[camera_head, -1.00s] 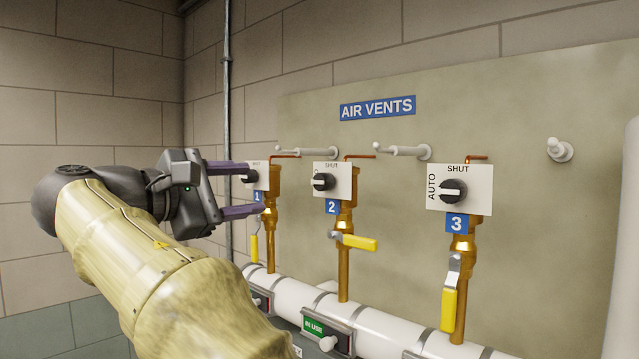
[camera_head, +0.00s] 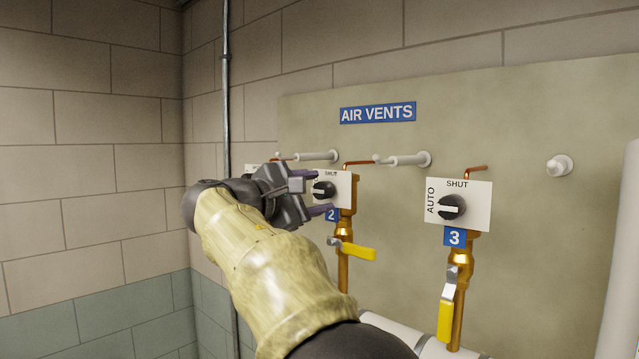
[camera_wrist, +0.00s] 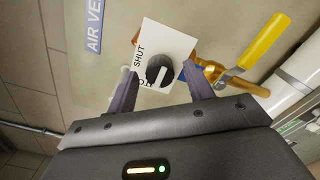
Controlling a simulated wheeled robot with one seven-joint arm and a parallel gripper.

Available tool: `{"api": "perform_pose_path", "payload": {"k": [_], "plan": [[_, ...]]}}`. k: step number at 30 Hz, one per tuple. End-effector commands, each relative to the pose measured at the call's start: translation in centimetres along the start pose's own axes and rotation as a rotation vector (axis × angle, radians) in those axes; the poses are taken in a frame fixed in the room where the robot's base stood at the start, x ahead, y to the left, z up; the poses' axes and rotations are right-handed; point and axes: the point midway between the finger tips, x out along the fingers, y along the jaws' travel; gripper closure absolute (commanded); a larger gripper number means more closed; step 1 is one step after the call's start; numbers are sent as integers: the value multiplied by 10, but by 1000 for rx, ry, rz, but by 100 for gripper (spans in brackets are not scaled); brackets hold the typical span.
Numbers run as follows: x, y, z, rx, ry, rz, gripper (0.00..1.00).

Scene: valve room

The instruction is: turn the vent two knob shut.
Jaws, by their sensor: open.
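The vent two knob (camera_head: 324,189) is a black round knob on a white plate above the blue "2" label (camera_head: 331,215). Its white mark points left, toward the AUTO side and away from SHUT at the top. My gripper (camera_head: 325,192) is open in front of the plate, one finger above the knob and one below. In the wrist view the knob (camera_wrist: 160,70) sits between the two spread fingers (camera_wrist: 160,78), with no clear contact visible. The SHUT lettering shows; the AUTO lettering is partly hidden.
A yellow-handled valve (camera_head: 357,253) hangs below vent two. The vent three knob (camera_head: 452,207) is to the right, its mark toward AUTO. Vent one is mostly hidden behind my arm. White pegs (camera_head: 408,160) stick out above the plates.

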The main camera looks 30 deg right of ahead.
Motion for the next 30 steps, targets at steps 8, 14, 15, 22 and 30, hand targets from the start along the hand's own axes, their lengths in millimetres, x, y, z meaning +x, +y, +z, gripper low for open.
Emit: {"api": "perform_pose_path", "payload": {"k": [8, 14, 15, 22, 30], "plan": [[16, 0, 0, 1, 1, 0, 48], [16, 0, 0, 1, 0, 0, 52], [16, 0, 0, 1, 0, 0, 60], [16, 0, 0, 1, 0, 0, 93], [16, -1, -1, 25, 0, 0, 92]]}}
